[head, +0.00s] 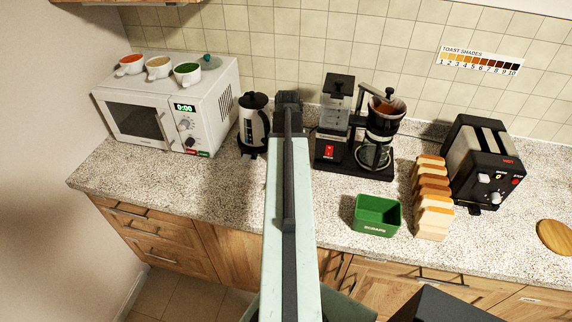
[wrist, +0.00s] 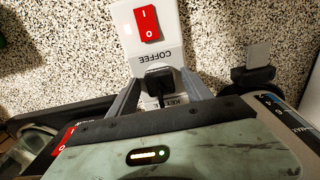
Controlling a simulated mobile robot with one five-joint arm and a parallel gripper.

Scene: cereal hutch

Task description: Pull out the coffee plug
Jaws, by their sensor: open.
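In the wrist view a white power strip (wrist: 128,40) lies on the speckled counter. It has a red rocker switch (wrist: 147,22) and an upside-down COFFEE label. A black plug (wrist: 158,82) sits right beside that label, and a second label, partly covered, starts with KET. My gripper (wrist: 158,78) is open, with one grey finger on each side of the black plug. I cannot tell whether the fingers touch it. In the head view my arm hides the strip and the plug. The black coffee maker (head: 338,125) stands right of my arm.
A kettle (head: 252,125) stands close left of my arm, with a microwave (head: 150,115) beyond it. A green bin (head: 377,215), bread slices (head: 432,200) and a toaster (head: 485,165) stand to the right. The tiled wall (head: 300,45) is close behind.

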